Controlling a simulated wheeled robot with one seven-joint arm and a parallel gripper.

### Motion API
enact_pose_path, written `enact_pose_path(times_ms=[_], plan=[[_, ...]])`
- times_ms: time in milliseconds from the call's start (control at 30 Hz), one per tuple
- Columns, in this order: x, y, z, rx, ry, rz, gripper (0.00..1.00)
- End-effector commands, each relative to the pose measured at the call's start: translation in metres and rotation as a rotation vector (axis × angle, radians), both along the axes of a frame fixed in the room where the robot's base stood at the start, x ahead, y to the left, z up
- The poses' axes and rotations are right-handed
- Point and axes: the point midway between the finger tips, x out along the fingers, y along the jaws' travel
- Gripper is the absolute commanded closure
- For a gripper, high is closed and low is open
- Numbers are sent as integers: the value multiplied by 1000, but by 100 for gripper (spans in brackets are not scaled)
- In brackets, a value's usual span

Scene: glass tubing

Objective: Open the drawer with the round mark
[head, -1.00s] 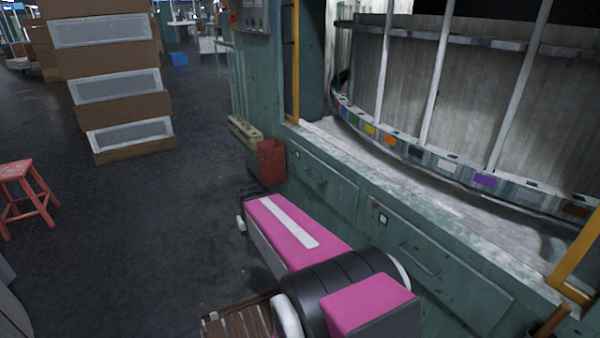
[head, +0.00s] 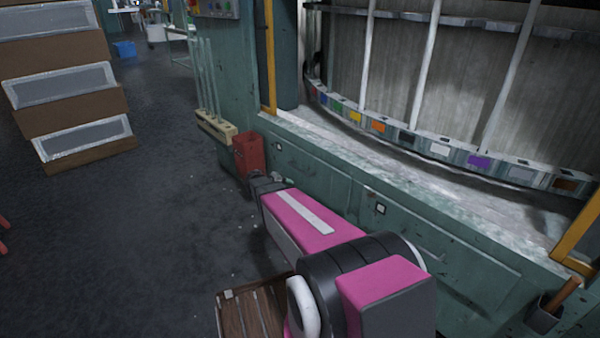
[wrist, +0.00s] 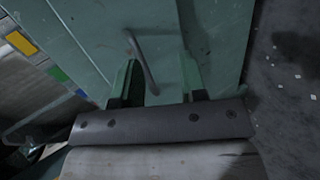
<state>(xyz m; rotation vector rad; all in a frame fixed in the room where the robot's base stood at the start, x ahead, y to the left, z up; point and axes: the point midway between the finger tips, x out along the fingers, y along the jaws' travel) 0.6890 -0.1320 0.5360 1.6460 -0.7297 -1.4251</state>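The left drawer (head: 318,180) in the green bench front carries a small pale mark (head: 277,147) that looks roundish, though it is too small to be sure. The right drawer (head: 455,255) has a squarish white mark (head: 380,209) and a bar handle (head: 430,252). In the wrist view, my gripper (wrist: 160,80) is open over a green drawer front, with a grey bar handle (wrist: 141,60) between its fingers, closer to the left finger. Contact with the handle cannot be told. In the head view, my arm reaches to the left drawer and hides part of it.
A red bin (head: 250,155) stands against the bench close to my gripper. A rack of glass rods (head: 215,127) is beyond it. A wooden slatted crate (head: 250,318) is below my arm. Stacked brown shelves (head: 70,95) stand left; the floor between is open.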

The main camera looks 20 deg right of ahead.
Motion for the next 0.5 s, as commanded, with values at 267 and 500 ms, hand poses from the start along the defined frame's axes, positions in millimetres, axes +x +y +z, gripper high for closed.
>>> enact_pose_path(times_ms=[267,500], plan=[[73,-8,3,-278,-59,115,61],[84,-19,3,-318,-70,134,61]])
